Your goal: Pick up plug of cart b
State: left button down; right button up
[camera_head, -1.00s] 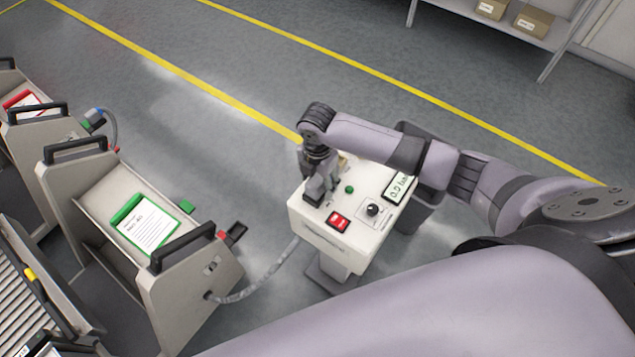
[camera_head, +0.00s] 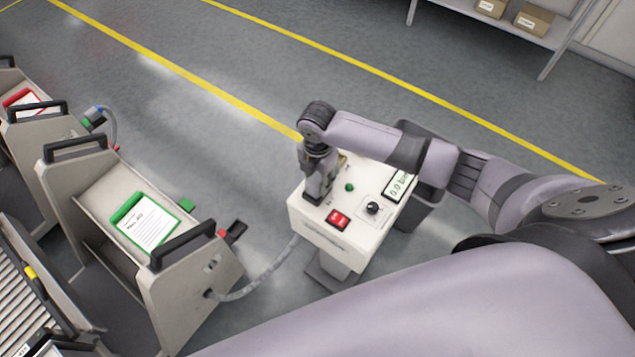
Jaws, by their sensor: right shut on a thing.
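A grey hose (camera_head: 262,282) runs from the side of the nearest cart (camera_head: 195,290) up to the left side of a white console (camera_head: 330,240). My right gripper (camera_head: 317,194) points down over the console's left top corner. It is shut on what seems to be the hose's plug, which the fingers mostly hide. I cannot tell if the plug is still seated. The cart carries a green-framed clipboard (camera_head: 148,222); its label is too small to read for sure. My left gripper is not in view.
The console has a red switch (camera_head: 337,219), a black knob (camera_head: 372,208), a green button (camera_head: 349,187) and a display (camera_head: 399,187) reading about 0.0 bar.

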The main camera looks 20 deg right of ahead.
aim_at(317, 177)
grip_shut()
jog(key=shift+w+r, duration=0.15)
jog(key=shift+r, duration=0.35)
notch_tip(317, 177, up, 22)
jog(key=p, duration=0.1)
jog(key=shift+p, duration=0.35)
dwell(0.4)
